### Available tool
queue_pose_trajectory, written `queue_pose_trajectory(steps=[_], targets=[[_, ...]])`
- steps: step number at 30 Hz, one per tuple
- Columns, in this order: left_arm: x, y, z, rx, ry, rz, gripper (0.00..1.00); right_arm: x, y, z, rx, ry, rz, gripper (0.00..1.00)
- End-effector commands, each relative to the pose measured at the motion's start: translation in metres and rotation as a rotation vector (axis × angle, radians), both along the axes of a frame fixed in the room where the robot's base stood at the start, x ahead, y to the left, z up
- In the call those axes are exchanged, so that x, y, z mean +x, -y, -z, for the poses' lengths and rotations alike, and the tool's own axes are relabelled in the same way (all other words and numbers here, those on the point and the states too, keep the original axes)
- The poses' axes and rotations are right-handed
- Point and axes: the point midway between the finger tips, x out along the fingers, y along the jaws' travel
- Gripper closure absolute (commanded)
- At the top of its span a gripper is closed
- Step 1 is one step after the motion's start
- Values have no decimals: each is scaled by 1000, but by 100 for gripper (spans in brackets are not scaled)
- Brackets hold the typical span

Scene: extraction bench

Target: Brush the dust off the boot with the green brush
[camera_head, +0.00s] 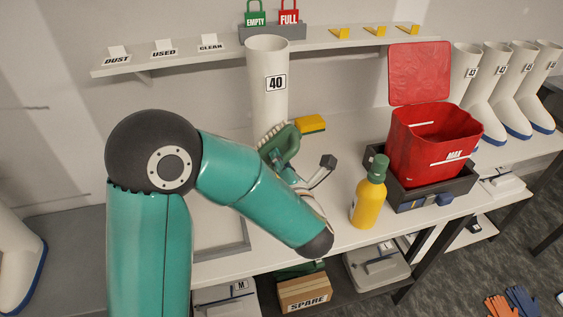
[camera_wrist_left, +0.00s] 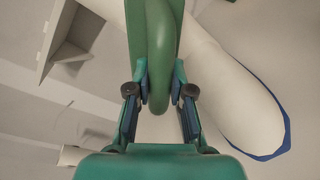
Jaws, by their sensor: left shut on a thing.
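The white boot (camera_head: 267,88) with a "40" label stands upright on the bench, its lower part hidden behind the brush and my left arm. The green brush (camera_head: 284,143) is in front of the boot's lower shaft, pale bristles towards the boot; I cannot tell whether they touch. My left gripper (camera_head: 312,180) is shut on the brush handle. The left wrist view shows the handle (camera_wrist_left: 162,45) between the fingers of my left gripper (camera_wrist_left: 160,97), with a white boot (camera_wrist_left: 235,85) with a blue sole edge behind. No dust can be made out. My right gripper is out of view.
A yellow sponge (camera_head: 311,124) lies right of the brush. A yellow bottle (camera_head: 369,193) stands near the front edge, beside a red open bin (camera_head: 423,150) in a dark tray. More white boots (camera_head: 490,95) stand at right. A labelled shelf (camera_head: 180,62) runs behind.

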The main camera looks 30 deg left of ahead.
Motion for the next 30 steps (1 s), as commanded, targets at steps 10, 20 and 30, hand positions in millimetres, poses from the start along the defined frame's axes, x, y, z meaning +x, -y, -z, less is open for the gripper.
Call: queue_pose_trajectory(steps=[10,20,30], targets=[[4,-6,-1,1,2,-1,100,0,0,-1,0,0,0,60],[8,-12,0,1,2,-1,100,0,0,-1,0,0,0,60],[18,-5,-1,0,2,0,100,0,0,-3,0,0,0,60]])
